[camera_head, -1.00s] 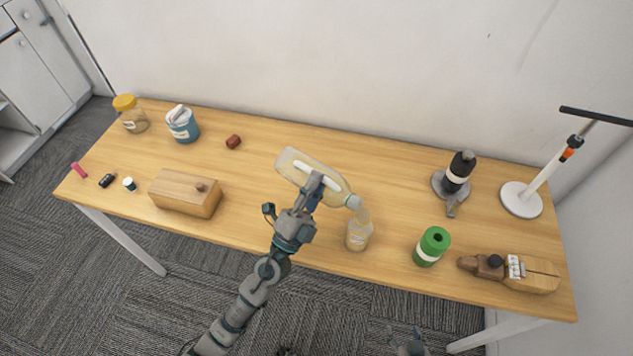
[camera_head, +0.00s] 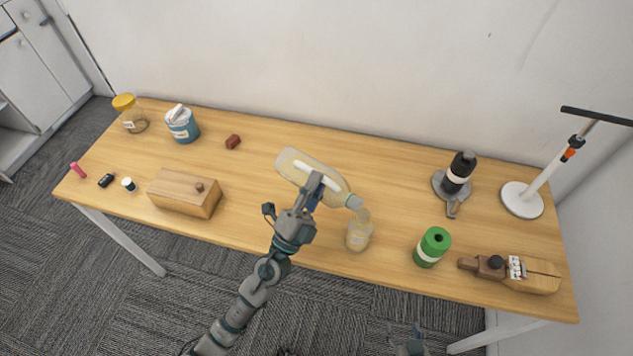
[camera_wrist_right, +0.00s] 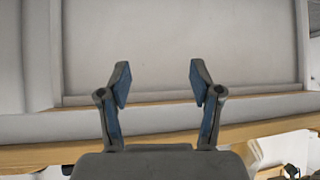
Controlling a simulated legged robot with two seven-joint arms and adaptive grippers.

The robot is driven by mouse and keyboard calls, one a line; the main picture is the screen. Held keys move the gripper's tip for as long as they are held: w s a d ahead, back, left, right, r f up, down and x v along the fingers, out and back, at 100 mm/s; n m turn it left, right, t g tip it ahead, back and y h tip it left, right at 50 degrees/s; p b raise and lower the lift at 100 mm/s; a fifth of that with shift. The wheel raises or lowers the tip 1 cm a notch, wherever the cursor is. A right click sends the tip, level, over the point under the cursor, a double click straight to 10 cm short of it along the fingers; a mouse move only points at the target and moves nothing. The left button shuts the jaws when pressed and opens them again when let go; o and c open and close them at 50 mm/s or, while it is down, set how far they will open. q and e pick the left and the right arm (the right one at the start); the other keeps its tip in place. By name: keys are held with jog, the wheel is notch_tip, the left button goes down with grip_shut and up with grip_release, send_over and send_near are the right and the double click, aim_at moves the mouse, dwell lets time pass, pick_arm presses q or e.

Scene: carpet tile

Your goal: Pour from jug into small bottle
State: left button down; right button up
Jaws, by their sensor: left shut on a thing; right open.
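The jug (camera_head: 300,164) is a large pale translucent bottle, held tilted above the table with its mouth low and to the right. My left gripper (camera_head: 318,186) is shut on the jug, around its handle side. The small bottle (camera_head: 358,236) stands upright on the table near the front edge, just under the jug's mouth. It looks pale yellowish; its fill level is hard to tell. My right gripper (camera_wrist_right: 160,85) is open and empty in the right wrist view. In the head view only a bit of the right arm shows at the bottom edge, below the table.
A wooden box (camera_head: 184,194), blue tub (camera_head: 182,125) and yellow-lidded jar (camera_head: 130,113) are left.

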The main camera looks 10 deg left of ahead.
jog(key=shift+w+a+r+t+y+b, duration=0.2)
jog(key=shift+w+a+r+t+b, duration=0.1)
jog(key=shift+w+r+t, duration=0.3)
jog(key=shift+w+a+r+t+y+b, duration=0.25)
jog(key=shift+w+r+t, duration=0.2)
jog(key=shift+w, duration=0.25)
dwell(2.3)
jog(key=shift+w+a+r+t+y+b, duration=0.15)
jog(key=shift+w+a+r+t+b, duration=0.15)
jog(key=shift+w+r+t, duration=0.35)
jog(key=shift+w+a+r+t+y+b, duration=0.1)
jog(key=shift+w+a+r+t+b, duration=0.25)
jog(key=shift+r+t, duration=0.45)
dwell(3.0)
